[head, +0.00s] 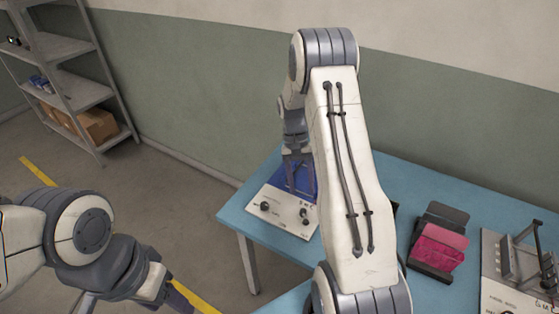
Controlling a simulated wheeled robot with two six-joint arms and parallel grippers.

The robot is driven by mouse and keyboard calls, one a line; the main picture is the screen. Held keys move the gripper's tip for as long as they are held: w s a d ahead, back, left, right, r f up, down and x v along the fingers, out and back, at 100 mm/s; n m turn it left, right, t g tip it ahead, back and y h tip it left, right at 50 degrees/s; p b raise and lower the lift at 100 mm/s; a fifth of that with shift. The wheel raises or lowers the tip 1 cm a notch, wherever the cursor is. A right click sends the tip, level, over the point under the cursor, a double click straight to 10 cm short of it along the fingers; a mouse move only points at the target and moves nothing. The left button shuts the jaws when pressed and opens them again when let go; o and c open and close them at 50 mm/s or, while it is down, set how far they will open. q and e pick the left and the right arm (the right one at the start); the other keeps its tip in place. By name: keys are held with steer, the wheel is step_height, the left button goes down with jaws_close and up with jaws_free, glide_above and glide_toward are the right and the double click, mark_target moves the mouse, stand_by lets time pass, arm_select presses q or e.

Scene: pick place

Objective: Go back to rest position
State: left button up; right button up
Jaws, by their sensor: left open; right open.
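My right arm rises through the middle of the head view and bends down at the back. Its gripper (298,168) is open, just above or at a blue item on a white board (290,218) at the table's left end. Whether it touches the blue item cannot be told, as the arm hides part of it. My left arm comes in low from the left. Its gripper (180,298) is open, off the table to the left, over the floor, and partly cut off by the bottom edge.
The blue table (450,195) holds a black holder with pink-red pieces (440,245) and, at the far right, a board with a metal frame (525,260). Grey shelves (75,90) with boxes (98,125) stand back left. The floor between is clear.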

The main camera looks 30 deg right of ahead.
steer(key=s+a+r+n+t+h, duration=0.1)
steer(key=s+a+r+n, duration=0.15)
steer(key=a+r, duration=0.45)
steer(key=s+a+r+n+t, duration=0.1)
steer(key=a+r+n, duration=0.25)
steer(key=a, duration=0.75)
steer(key=s+a+r+n+t, duration=0.1)
steer(key=s+a+n, duration=0.3)
steer(key=s, duration=0.4)
steer(key=s+a+r+n+t+y, duration=0.1)
steer(key=s+a+r+n+t, duration=0.1)
steer(key=s+a, duration=0.5)
steer(key=s+r+n, duration=0.1)
steer(key=s+n, duration=0.1)
steer(key=shift+s+r+n, duration=0.15)
steer(key=shift+s+n, duration=0.1)
steer(key=shift+n, duration=0.15)
